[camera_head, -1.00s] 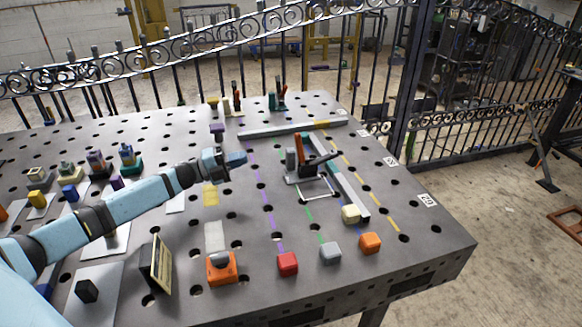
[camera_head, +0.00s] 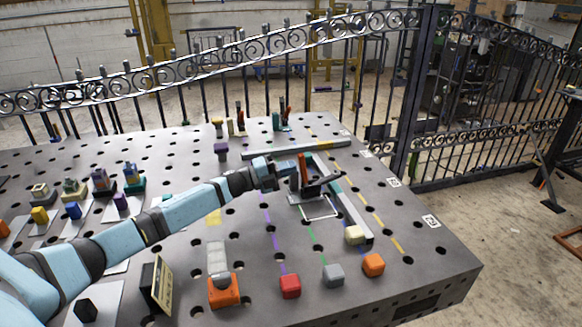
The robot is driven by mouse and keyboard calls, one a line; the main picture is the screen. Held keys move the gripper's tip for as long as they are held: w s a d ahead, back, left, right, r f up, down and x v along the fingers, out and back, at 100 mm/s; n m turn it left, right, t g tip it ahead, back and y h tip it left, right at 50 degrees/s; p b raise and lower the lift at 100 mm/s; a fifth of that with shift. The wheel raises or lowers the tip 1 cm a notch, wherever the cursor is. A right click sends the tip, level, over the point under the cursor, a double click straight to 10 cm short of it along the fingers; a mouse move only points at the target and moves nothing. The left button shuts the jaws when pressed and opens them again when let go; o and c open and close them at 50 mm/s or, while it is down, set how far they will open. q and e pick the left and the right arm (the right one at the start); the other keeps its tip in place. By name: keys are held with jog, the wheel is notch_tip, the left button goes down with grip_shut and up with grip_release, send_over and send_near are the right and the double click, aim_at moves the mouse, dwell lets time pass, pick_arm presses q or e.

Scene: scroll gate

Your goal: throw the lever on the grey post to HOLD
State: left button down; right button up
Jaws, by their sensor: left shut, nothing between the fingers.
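The lever device stands on the right half of the table, with a low grey base (camera_head: 306,197), an upright orange-red piece (camera_head: 303,168) and a dark arm (camera_head: 325,181) slanting to the right. The grey upright on its left side is mostly hidden by my left gripper now. My left gripper (camera_head: 283,173) is shut and empty. Its tip is at the left side of the device, close to the orange-red piece; I cannot tell whether it touches. No HOLD marking is readable. My right gripper is not in view.
Grey bars lie behind (camera_head: 296,149) and right of the device (camera_head: 349,208). Cream (camera_head: 355,235), orange (camera_head: 373,264), grey (camera_head: 333,275) and red (camera_head: 290,286) blocks stand in front. An orange block (camera_head: 223,291) and a tilted panel (camera_head: 158,284) are nearer left.

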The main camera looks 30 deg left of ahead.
aim_at(299, 161)
pick_arm(q)
jog(key=shift+w+d, duration=0.25)
jog(key=w+d+r+g+y+p, duration=0.2)
jog(key=g+p, duration=0.1)
jog(key=p, duration=0.8)
jog(key=shift+w, duration=0.1)
jog(key=shift+w+d+y, duration=0.1)
jog(key=shift+w+y, duration=0.1)
jog(key=shift+y, duration=0.1)
jog(key=shift+w+d+f, duration=0.2)
jog(key=shift+w+d, duration=0.05)
jog(key=shift+f, duration=0.1)
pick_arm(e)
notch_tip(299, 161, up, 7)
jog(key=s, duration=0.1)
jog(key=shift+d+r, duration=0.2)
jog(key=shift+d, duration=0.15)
